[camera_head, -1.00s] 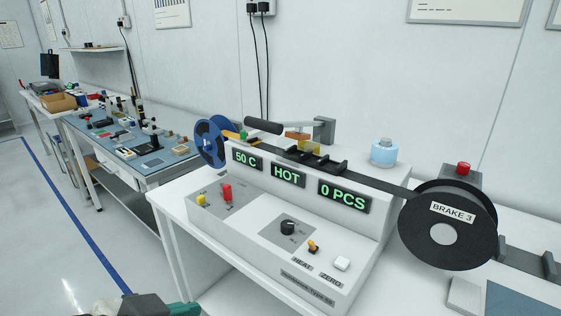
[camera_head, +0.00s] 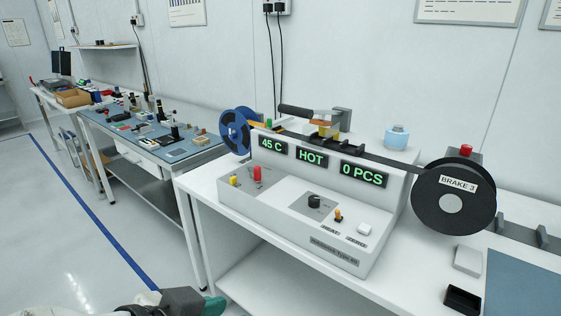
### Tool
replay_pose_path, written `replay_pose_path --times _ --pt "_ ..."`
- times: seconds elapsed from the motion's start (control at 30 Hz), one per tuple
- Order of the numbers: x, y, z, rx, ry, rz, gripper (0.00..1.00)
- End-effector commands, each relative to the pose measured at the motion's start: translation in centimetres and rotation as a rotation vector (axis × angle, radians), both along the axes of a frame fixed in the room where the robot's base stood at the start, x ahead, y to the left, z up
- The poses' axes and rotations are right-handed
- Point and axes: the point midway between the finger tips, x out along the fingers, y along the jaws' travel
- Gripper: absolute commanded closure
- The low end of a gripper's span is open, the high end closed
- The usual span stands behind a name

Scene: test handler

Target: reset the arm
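Part of my arm shows at the bottom edge, with a dark grey block and a rounded green piece at what looks like my gripper (camera_head: 190,303). It is cut off by the frame, and I cannot see whether its fingers are open or shut or hold anything. It is in front of and below the white test handler (camera_head: 290,215), apart from it. The handler's displays read 45 C, HOT (camera_head: 311,159) and 0 PCS. A lever with a dark handle (camera_head: 295,110) sits on top, between a blue reel (camera_head: 235,131) and a black reel marked BRAKE 3 (camera_head: 453,198).
The white table's front edge (camera_head: 300,293) runs across my front. A black open box (camera_head: 462,300), a white block (camera_head: 468,260) and a blue mat (camera_head: 525,285) lie at the right. A cluttered bench (camera_head: 150,140) stands at the left. Open floor (camera_head: 60,240) shows lower left.

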Motion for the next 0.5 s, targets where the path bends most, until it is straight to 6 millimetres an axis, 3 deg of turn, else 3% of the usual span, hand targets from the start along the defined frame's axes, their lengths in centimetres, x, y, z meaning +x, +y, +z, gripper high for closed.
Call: replay_pose_path --times 0.27,0.37,0.5 --pt "2.9 -5.4 -3.0 -0.042 0.053 0.019 0.62" --pt "3.9 -8.3 -4.6 -0.062 0.085 0.035 0.62" --pt "5.1 -13.8 -7.6 -0.094 0.156 0.066 0.62"
